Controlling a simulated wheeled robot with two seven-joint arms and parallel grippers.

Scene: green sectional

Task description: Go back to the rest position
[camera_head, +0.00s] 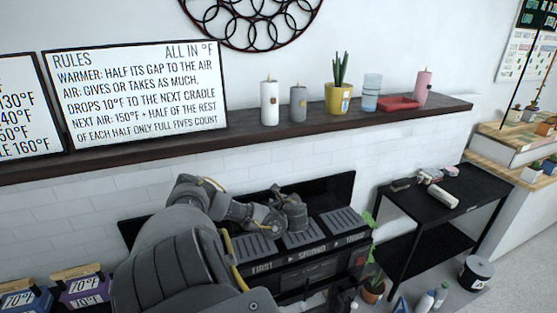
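My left arm rises from the bottom left and bends over the dark stepped unit (300,275). The end of this arm, with my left gripper (292,212), is in front of the unit's back panel, above its ribbed tops. The fingers cannot be made out, so I cannot tell whether they are open or shut, and I see nothing held. The unit's front reads FIRST, SECOND and a partly readable third label. My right gripper cannot be made out; a small dark shape at the bottom edge is unclear.
A dark shelf (300,133) holds candles, a yellow plant pot (338,98), blue cups and a red tray (398,104). A rules board (137,97) leans at left. A black side table (458,205) holds small items. Blue and purple boxes (85,288) stand bottom left.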

